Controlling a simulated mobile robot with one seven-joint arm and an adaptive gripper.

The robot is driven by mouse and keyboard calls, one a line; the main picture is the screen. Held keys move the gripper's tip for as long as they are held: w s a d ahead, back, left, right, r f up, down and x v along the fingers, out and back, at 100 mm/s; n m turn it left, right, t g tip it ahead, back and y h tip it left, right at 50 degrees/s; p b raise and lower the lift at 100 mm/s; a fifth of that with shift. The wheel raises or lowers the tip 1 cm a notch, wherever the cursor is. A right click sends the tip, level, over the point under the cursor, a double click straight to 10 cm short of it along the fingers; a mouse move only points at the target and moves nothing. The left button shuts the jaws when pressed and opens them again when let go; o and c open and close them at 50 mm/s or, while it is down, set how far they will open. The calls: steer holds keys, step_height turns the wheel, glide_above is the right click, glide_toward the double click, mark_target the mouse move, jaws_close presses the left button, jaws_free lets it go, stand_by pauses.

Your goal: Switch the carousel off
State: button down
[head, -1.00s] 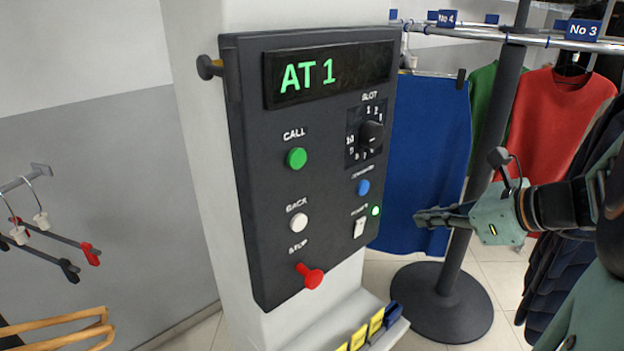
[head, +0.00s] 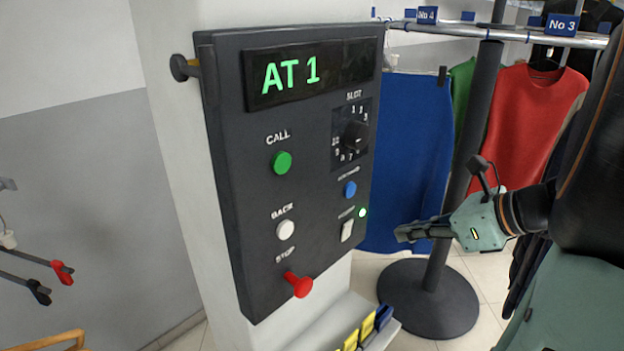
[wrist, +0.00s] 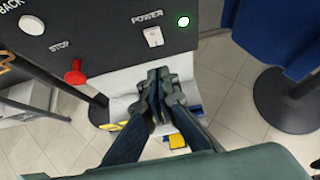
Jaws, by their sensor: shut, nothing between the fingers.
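The dark control panel (head: 225,150) is on a white pillar, and its display (head: 300,75) reads "AT 1" in green. The white power switch (head: 347,231) is at the panel's lower right, with a lit green lamp (head: 362,212) beside it. In the wrist view the switch (wrist: 153,36) is labelled POWER, and the lamp (wrist: 184,21) glows. The red STOP knob (head: 299,285) sticks out at the lower left of the panel. My gripper (head: 402,232) is shut and empty, to the right of the switch and apart from it. In the wrist view its fingertips (wrist: 160,78) are below the switch.
The panel also has a green CALL button (head: 282,162), a white BACK button (head: 286,229), a blue button (head: 350,189) and a slot dial (head: 355,136). A ledge with yellow and blue tags (head: 367,326) lies below. A black stand (head: 430,298) and hanging clothes (head: 525,125) are behind my gripper.

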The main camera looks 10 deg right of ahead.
mark_target(350, 225)
steer(key=x, duration=0.3)
steer(key=r+x, duration=0.1)
steer(key=x, duration=0.2)
steer(key=w+x, duration=0.1)
steer(key=x, duration=0.3)
steer(key=shift+w+a+r, duration=0.15)
steer(key=shift+a+r, duration=0.25)
steer(key=shift+w+a, duration=0.2)
steer(key=shift+w, duration=0.15)
steer(key=shift+w+a+r+p, duration=0.3)
steer(key=shift+w+p, duration=0.05)
steer(key=shift+p, duration=0.05)
steer(key=shift+f, duration=0.15)
